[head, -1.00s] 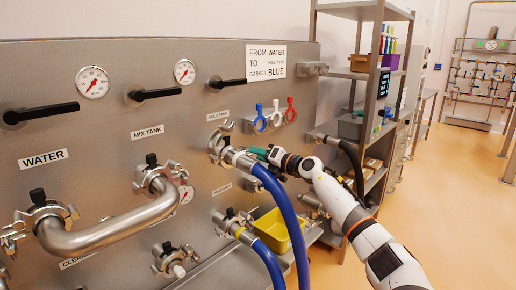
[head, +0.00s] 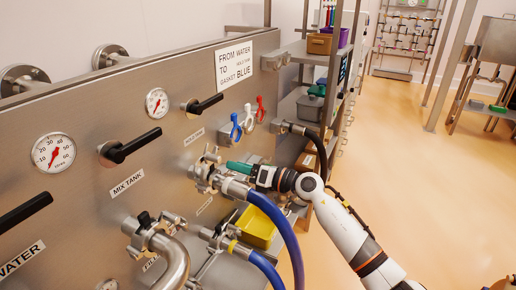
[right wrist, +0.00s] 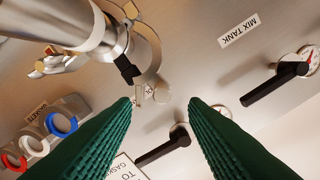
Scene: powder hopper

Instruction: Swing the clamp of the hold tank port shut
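The hold tank port (head: 203,176) is a steel fitting on the panel, below its label. The metal end of a blue hose (head: 268,208) meets it. Its clamp (right wrist: 152,48) shows in the right wrist view as a curved steel band standing away from the pipe end, with a black knob (right wrist: 128,69); it looks open. My right gripper (head: 232,166) is beside the port, just above the hose end. In the right wrist view its green fingers (right wrist: 160,104) are apart with nothing gripped between them; the clamp is just beyond the tips. My left gripper is out of view.
Blue, white and red gasket rings (head: 248,117) hang right of the port. A black valve handle (head: 206,105) is above it. A yellow bin (head: 257,228) and a second hose fitting (head: 226,240) are below. A shelf rack (head: 318,100) stands at right; open floor lies beyond.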

